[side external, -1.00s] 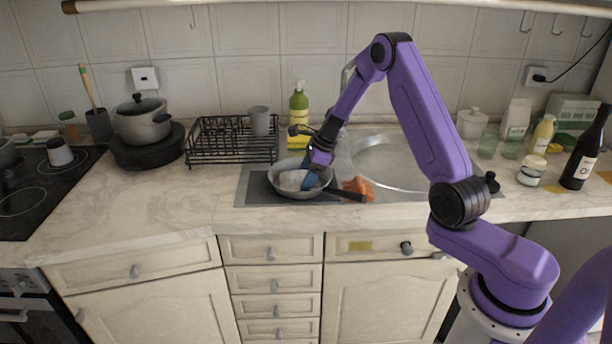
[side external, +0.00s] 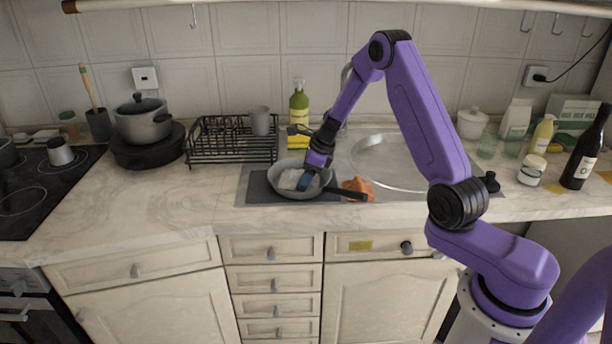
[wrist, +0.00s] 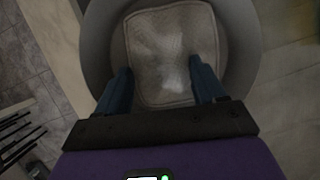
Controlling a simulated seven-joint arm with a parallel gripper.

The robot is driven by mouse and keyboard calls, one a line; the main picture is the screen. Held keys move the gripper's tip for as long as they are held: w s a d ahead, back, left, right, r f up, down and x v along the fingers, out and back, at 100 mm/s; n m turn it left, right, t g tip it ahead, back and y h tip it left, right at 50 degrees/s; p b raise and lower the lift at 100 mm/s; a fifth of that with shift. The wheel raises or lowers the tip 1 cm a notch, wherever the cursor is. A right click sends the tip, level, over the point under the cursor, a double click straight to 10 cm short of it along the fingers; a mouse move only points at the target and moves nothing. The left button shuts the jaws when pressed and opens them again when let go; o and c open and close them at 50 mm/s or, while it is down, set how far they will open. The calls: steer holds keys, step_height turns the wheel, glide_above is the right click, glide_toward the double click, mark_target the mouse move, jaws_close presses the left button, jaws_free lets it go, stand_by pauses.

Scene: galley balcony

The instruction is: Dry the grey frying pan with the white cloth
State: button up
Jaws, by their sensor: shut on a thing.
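The grey frying pan (side external: 282,192) sits on a dark mat (side external: 257,190) beside the sink, its black handle pointing right. The white cloth (side external: 289,180) lies inside the pan. In the wrist view the cloth (wrist: 172,50) looks roughly square with rounded corners, inside the pan's grey wall (wrist: 240,45). My gripper (side external: 309,184) reaches down into the pan from the right. Its blue fingers (wrist: 160,85) stand on either side of the cloth's near part, shut on it. The fingertips' exact contact with the cloth is hard to make out.
A black dish rack (side external: 230,140) with a grey cup (side external: 260,121) stands behind and left. A green soap bottle (side external: 299,106) is behind the pan. An orange cloth (side external: 358,187) lies by the handle, next to the round sink (side external: 390,165).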

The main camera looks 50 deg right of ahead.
steer(key=shift+d, duration=0.25)
steer(key=shift+n+y, duration=0.3)
steer(key=shift+n, duration=0.5)
steer(key=n+g+y, duration=0.1)
steer(key=n, duration=0.3)
steer(key=shift+a, duration=0.15)
steer(key=shift+s, duration=0.1)
steer(key=m, duration=0.3)
steer(key=shift+a+h, duration=0.15)
steer(key=shift+h, duration=0.15)
steer(key=shift+m+t+h, duration=0.4)
steer(key=shift+m+t, duration=0.1)
steer(key=shift+m, duration=0.7)
steer(key=shift+d+m, duration=0.25)
steer(key=shift+m, duration=0.05)
